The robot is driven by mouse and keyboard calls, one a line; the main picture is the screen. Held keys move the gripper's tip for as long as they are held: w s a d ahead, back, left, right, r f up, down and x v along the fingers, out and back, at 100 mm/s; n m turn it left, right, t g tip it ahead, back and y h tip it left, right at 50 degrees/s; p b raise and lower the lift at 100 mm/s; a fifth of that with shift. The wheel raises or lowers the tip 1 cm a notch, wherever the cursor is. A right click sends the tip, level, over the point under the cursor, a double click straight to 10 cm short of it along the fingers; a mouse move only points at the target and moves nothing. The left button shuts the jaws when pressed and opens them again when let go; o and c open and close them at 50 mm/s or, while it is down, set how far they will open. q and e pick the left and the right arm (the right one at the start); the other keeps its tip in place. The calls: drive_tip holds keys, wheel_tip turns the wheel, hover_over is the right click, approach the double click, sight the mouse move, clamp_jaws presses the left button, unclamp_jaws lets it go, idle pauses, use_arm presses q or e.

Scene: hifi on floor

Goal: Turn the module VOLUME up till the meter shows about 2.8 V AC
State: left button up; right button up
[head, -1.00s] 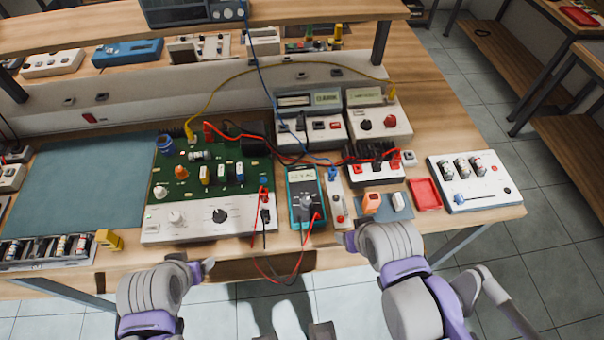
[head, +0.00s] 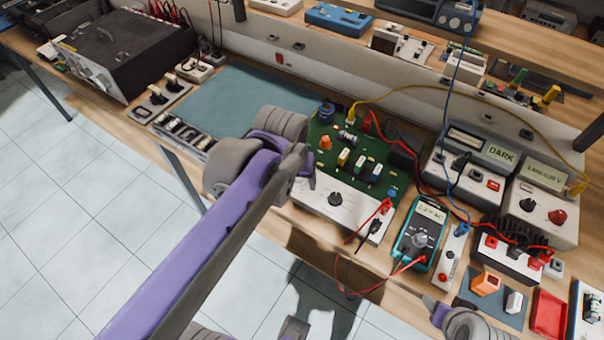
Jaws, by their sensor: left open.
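The module is a green circuit board (head: 330,150) above a white front panel (head: 350,215). A black knob (head: 335,199) shows on the panel; the panel's left end, with its pale knob, is hidden behind my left gripper. I cannot read which knob is VOLUME. The teal multimeter (head: 420,232) lies right of the module with a lit display (head: 432,213) too small to read surely. My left gripper (head: 306,168) is open at the panel's left end; contact cannot be told. My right gripper (head: 432,306) is partly in view at the bottom, below the meter.
Red and black leads (head: 345,290) hang over the bench's front edge by the meter. A yellow cable (head: 440,88) arches behind. Instruments (head: 470,165) stand behind the meter. A red tray (head: 548,314) is at lower right. A blue-grey mat (head: 235,100) lies clear to the left.

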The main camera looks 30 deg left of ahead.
use_arm(q)
drive_tip(key=w+a+r+n+g+b, duration=0.2)
drive_tip(key=w+a+n+g, duration=0.15)
drive_tip(key=w, duration=0.45)
drive_tip(key=shift+n+t, duration=0.35)
drive_tip(key=shift+n, duration=0.1)
drive_tip(key=f, duration=0.7)
drive_tip(key=f+b, duration=0.1)
drive_tip(key=f, duration=0.2)
drive_tip(key=shift+a+f, duration=0.35)
drive_tip(key=shift+f, duration=0.05)
clamp_jaws()
